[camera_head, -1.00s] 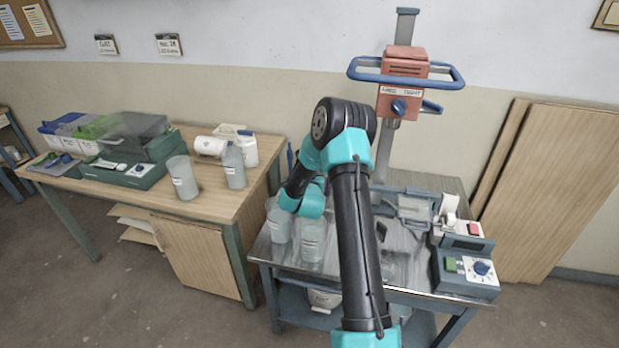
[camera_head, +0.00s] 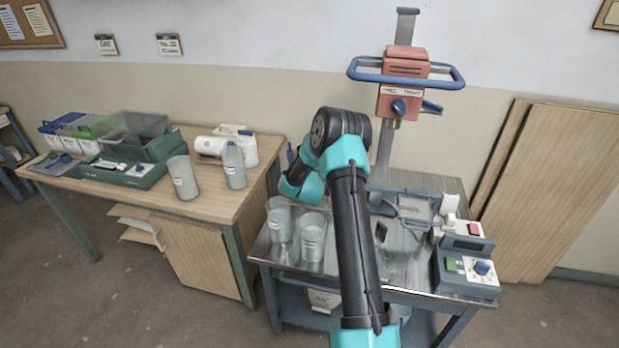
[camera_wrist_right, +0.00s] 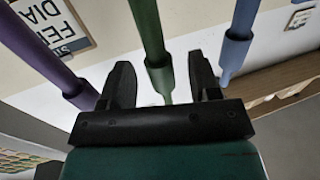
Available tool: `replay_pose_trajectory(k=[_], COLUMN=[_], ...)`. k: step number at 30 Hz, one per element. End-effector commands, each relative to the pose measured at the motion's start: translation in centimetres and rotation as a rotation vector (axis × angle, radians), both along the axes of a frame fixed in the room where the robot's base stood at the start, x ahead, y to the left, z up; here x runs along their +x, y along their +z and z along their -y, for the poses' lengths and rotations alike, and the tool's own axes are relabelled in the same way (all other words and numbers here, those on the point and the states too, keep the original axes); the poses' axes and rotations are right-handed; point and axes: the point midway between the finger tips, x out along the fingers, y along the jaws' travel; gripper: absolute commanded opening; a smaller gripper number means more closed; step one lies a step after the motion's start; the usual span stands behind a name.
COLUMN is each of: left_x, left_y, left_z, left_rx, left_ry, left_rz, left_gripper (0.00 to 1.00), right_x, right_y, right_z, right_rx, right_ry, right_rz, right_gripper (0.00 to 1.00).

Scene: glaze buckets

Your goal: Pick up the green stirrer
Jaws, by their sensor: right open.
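The green stirrer (camera_wrist_right: 148,35) shows in the right wrist view as a green rod with a thicker sleeve low on it. It stands between the two black fingers of my right gripper (camera_wrist_right: 162,78), which are open with a gap on each side of it. A purple stirrer (camera_wrist_right: 38,48) is outside the left finger and a blue stirrer (camera_wrist_right: 238,40) outside the right finger. In the head view my right arm reaches over the metal cart, and its wrist hides the gripper and the green stirrer. My left gripper is not in view.
Clear cups (camera_head: 312,240) stand on the cart (camera_head: 405,292) close to my right arm. A red mixer (camera_head: 404,85) with a blue handle rises behind it. A control box (camera_head: 470,268) stands at the cart's right. The wooden table (camera_head: 215,205) at left holds boxes and bottles.

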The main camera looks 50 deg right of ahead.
Motion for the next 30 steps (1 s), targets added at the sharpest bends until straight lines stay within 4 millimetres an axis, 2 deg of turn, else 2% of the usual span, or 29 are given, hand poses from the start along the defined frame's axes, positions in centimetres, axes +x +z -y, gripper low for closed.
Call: replay_pose_trajectory(k=[6, 20, 30], left_x=[0.00, 0.00, 0.00], left_y=[0.00, 0.00, 0.00], left_z=[0.00, 0.00, 0.00], left_rx=[0.000, 0.000, 0.000], left_ry=[0.000, 0.000, 0.000], left_rz=[0.000, 0.000, 0.000], left_gripper=[0.40, 0.40, 0.40], right_x=[1.09, 1.13, 1.12], right_y=[-0.07, -0.03, -0.03], right_z=[1.36, 1.38, 1.37], right_rx=[0.000, 0.001, 0.001], right_ry=[0.000, 0.000, 0.000], right_rz=[-0.001, -0.001, -0.001], right_gripper=[0.57, 0.57, 0.26])
